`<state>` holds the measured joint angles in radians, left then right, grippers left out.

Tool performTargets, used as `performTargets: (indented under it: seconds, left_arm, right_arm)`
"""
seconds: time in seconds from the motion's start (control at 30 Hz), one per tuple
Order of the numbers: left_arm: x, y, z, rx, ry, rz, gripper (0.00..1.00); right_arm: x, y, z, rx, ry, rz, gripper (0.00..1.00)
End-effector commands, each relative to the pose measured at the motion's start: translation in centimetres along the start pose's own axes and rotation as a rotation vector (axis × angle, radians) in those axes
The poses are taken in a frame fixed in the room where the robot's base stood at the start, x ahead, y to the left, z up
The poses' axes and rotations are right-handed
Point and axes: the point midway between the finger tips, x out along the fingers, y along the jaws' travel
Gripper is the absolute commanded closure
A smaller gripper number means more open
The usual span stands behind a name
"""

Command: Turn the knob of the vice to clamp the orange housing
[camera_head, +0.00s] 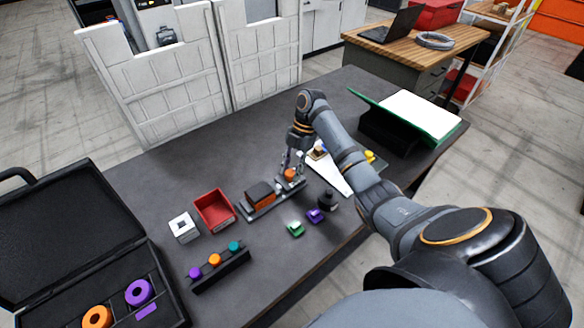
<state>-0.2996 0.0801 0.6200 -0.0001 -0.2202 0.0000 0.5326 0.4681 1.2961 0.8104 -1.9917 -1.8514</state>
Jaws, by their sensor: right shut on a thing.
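The vice (256,212) is a long dark grey fixture near the middle of the table. The orange housing (259,194), with a dark top, sits in it toward its left end. The orange knob (290,174) is at the vice's right end. My right gripper (291,168) points down over that end and is shut on the knob, with a finger on either side of it. The fingers partly hide the knob. Whether the vice jaw touches the housing is too small to tell. My left gripper is not in view.
A red bin (214,210) and a white block (184,227) stand left of the vice. A rack with coloured knobs (220,270) is in front. Green (296,229) and purple (315,216) pieces lie nearby. An open black case (70,240) is at left.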

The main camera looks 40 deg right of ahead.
Motion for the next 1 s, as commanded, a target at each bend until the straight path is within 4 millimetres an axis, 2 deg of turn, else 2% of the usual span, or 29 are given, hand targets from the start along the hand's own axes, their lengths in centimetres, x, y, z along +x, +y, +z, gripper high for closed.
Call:
performTargets:
  seconds: [0.7,0.73,0.87,1.0]
  left_arm:
    - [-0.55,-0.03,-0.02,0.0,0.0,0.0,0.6]
    - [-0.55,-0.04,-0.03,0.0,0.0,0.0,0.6]
    - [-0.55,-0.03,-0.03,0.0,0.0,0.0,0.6]
    - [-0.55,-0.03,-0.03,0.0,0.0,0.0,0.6]
  right_arm:
    - [0.0,0.07,-0.01,-0.062,0.0,-0.024,0.99]
    - [0.0,0.07,-0.01,-0.062,0.0,-0.024,0.64]
    - [0.0,0.07,0.0,-0.061,0.0,-0.024,0.46]
    - [0.0,0.06,0.0,-0.06,-0.001,-0.024,0.45]
